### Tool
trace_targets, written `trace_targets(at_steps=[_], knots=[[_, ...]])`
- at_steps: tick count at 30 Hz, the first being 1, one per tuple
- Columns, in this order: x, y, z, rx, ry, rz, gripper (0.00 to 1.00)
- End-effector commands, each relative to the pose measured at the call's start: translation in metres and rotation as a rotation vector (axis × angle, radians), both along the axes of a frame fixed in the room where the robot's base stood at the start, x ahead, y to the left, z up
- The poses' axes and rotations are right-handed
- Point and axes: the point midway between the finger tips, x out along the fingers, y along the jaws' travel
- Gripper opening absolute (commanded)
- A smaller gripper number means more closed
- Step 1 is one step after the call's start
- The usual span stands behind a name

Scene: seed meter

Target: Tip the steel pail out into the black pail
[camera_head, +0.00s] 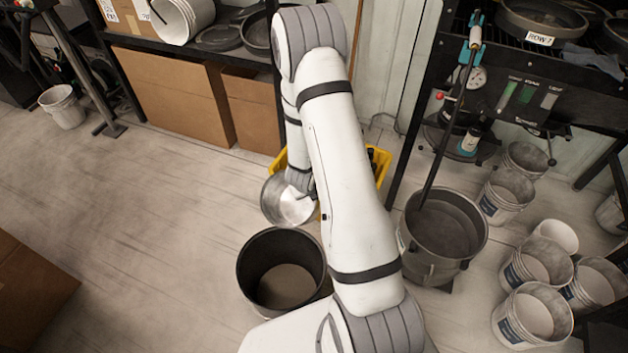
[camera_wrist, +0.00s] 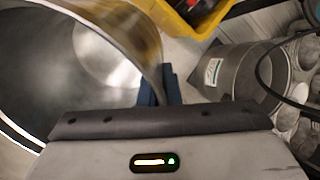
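The steel pail (camera_head: 288,207) is a shiny, open-topped pail in the middle of the head view, just behind the black pail. Its mouth faces up toward the head camera; its exact tilt is hard to tell. My gripper (camera_head: 307,189) is at its right rim, partly hidden by my arm. In the wrist view the steel pail's wall (camera_wrist: 122,30) fills the left, and dark blue fingers (camera_wrist: 157,88) close on its rim. The bright inside shows no clear contents. The black pail (camera_head: 262,250) stands upright on the floor, open, with a grey-brown bottom or fill.
A yellow bin (camera_head: 378,165) is behind the steel pail and my arm. A large grey pot (camera_head: 415,245) stands right of my arm. Several white pails (camera_head: 535,305) crowd the right floor. Cardboard boxes (camera_head: 175,95) line the back shelf.

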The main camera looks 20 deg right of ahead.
Motion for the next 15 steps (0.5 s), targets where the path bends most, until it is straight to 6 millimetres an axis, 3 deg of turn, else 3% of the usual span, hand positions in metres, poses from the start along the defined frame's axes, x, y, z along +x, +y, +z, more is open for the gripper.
trace_targets(at_steps=[15], knots=[[-0.001, 0.002, -0.009, 0.253, 0.24, -0.001, 0.0]])
